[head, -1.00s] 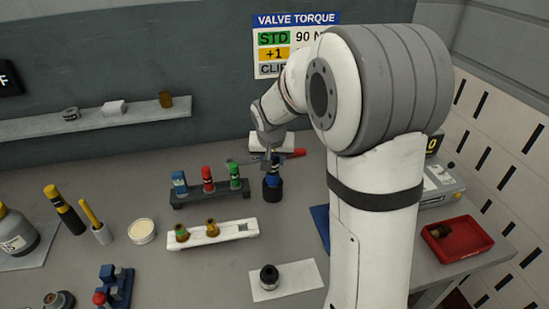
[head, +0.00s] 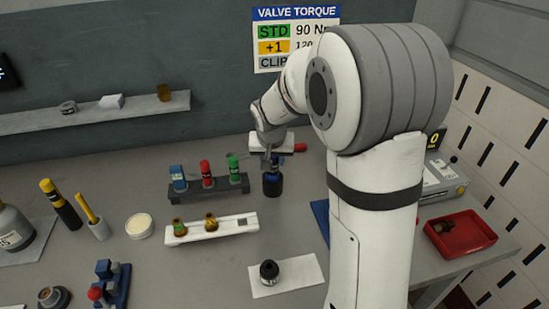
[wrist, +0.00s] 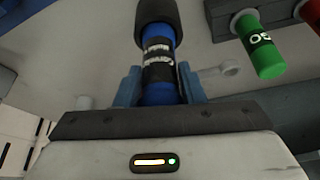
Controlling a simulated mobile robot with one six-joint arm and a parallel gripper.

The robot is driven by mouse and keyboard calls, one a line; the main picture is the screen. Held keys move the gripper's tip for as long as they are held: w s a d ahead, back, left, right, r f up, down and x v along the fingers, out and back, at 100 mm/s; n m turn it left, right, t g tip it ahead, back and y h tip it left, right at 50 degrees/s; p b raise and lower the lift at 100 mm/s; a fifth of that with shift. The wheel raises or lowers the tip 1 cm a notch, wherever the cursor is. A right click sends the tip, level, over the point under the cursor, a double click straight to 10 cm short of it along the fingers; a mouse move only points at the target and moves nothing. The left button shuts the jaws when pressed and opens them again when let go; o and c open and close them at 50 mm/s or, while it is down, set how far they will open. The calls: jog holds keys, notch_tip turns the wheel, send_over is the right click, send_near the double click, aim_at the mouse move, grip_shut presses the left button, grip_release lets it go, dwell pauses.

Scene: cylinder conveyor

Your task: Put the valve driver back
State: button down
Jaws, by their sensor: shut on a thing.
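My gripper (head: 272,163) is shut on a blue cylindrical tool with a black end, which I take to be the valve driver (head: 272,184). In the wrist view the driver (wrist: 158,65) sits between the two blue-grey fingers (wrist: 158,88), with dark lettered bands on its barrel and its black end pointing away from the palm. In the head view it is upright, black end down, just right of the dark rack. I cannot tell whether its lower end touches the bench.
The dark rack (head: 208,191) holds blue, red and green cylinders close to my gripper's left. A white block (head: 232,228) with two brass-coloured pieces stands in front. A dark round part (head: 269,270) sits on a white sheet. A red tray (head: 461,238) stands right.

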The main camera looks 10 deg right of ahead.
jog(key=shift+f+b, duration=0.35)
jog(key=shift+f, duration=0.05)
jog(key=c, duration=0.9)
grip_release()
jog(key=shift+o, duration=0.2)
jog(key=shift+r+p, duration=1.7)
jog(key=shift+r, duration=1.3)
